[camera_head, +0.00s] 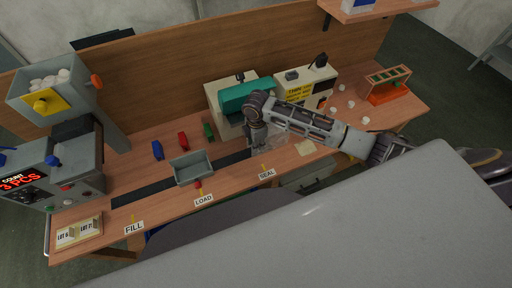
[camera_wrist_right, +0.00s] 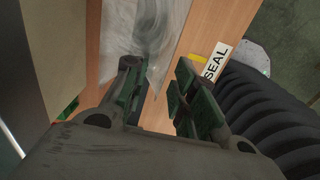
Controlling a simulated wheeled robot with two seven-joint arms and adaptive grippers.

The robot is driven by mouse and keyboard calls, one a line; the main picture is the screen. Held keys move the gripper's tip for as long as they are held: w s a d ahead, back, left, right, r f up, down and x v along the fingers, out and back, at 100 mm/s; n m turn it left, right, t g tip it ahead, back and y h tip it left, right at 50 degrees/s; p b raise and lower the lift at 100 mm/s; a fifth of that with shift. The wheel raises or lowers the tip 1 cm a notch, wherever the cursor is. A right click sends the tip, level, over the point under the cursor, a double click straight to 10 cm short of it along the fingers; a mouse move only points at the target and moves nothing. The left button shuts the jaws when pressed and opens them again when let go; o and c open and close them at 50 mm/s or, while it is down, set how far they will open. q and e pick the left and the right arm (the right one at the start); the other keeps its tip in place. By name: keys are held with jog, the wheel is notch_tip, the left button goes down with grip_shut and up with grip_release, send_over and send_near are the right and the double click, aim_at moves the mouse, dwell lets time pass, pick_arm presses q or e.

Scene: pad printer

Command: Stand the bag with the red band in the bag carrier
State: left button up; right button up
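A clear plastic bag (camera_wrist_right: 145,35) lies on the wooden bench near the SEAL label in the right wrist view. It shows faintly beside my right gripper in the head view (camera_head: 272,144). I see no red band on it, and part of it is hidden by the gripper. My right gripper (camera_wrist_right: 158,72) points down at the bench, fingers apart, with the bag's near end by the left finger. An orange slotted rack (camera_head: 386,86), likely the bag carrier, stands at the right end. My left gripper is not in view.
A grey tray (camera_head: 192,168) sits on a dark strip, with blue (camera_head: 157,150), red (camera_head: 183,141) and green (camera_head: 208,131) pieces behind it. A teal-topped machine (camera_head: 247,96) and a cream box machine (camera_head: 306,88) stand behind my right arm. Several white pieces (camera_head: 351,104) lie before the rack.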

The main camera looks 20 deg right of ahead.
notch_tip(320, 180, up, 6)
dwell(0.4)
dwell(0.5)
